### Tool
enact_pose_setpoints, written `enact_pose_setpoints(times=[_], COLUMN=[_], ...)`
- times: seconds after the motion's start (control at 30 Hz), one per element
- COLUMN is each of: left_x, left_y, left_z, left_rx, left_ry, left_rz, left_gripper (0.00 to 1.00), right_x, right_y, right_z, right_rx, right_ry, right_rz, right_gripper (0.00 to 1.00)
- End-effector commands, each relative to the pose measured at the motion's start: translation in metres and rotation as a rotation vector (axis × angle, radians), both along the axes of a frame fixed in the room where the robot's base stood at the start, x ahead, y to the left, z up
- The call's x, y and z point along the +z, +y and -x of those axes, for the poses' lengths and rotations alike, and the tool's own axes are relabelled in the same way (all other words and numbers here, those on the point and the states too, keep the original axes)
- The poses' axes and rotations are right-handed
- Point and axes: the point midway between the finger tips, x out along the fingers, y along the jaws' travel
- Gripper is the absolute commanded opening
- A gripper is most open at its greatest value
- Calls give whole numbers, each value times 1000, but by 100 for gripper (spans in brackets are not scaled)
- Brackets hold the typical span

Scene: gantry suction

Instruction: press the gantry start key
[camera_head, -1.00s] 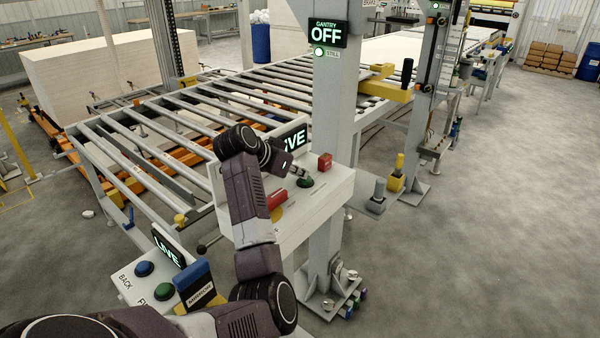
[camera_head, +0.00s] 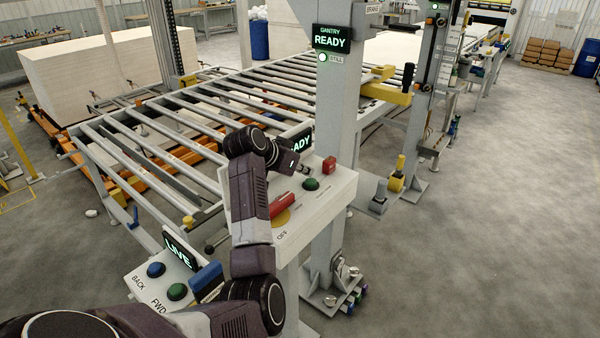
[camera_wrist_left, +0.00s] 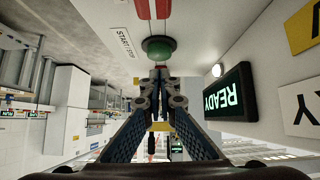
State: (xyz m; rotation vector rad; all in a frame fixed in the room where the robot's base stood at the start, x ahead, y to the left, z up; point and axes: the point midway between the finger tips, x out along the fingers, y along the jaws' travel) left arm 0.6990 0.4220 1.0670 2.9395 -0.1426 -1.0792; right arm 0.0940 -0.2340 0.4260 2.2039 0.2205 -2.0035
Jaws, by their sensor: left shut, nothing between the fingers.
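The gantry control panel (camera_head: 327,194) is a pale box on the grey post. A round green key (camera_head: 311,184) sits on its top. In the left wrist view the green key (camera_wrist_left: 159,49) is just ahead of the fingertips, beside a label that seems to begin with START. My left gripper (camera_head: 305,171) is shut and empty, close to the green key; a small gap seems to separate them. Its closed tips (camera_wrist_left: 158,76) show in the left wrist view. A gantry sign (camera_head: 332,39) reads READY. The panel display (camera_wrist_left: 229,95) also reads READY. My right gripper is out of view.
On the panel are a red handle (camera_head: 282,205) over a yellow disc and a red block (camera_head: 328,165). A lower box (camera_head: 150,287) has blue and green buttons and a LIVE display. A roller conveyor (camera_head: 200,125) lies behind. Open floor (camera_head: 480,230) is on the right.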

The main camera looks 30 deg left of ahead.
Motion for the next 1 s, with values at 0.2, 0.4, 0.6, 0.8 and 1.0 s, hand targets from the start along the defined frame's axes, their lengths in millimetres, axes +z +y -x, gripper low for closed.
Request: enact_pose_setpoints(times=[0.2, 0.4, 0.6, 0.8, 1.0], left_x=[34, 58, 68, 70, 70], left_y=[7, 10, 10, 10, 10], left_z=[37, 63, 74, 75, 74], left_rx=[5, 4, 3, 3, 3], left_ry=[-10, -11, -10, -10, -10], left_rz=[-7, -4, -3, -1, -1], left_gripper=[0, 0, 0, 0, 0], right_x=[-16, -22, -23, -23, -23], right_y=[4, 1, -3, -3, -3], right_z=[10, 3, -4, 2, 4], right_rx=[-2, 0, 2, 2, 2], right_ry=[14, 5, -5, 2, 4], right_rz=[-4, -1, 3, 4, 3], right_gripper=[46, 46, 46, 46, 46])
